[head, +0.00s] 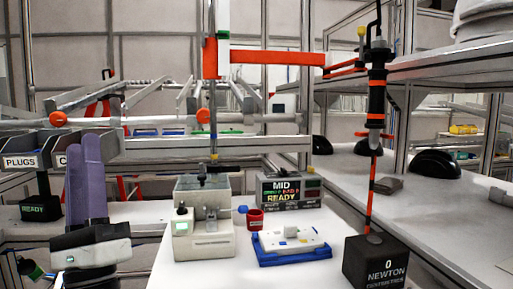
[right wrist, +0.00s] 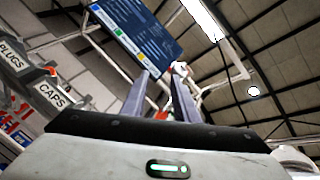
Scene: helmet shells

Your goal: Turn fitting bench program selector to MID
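The fitting bench unit (head: 205,240) is a pale box on the white table in the head view. My left gripper is not in view.
A red cup (head: 255,217) and a blue tray (head: 292,256) with a white part stand right of the unit. A black NEWTON block (head: 374,265) stands beneath a hanging tool (head: 376,95). The PLUGS bin (head: 20,162) is at far left. Shelves line the right.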

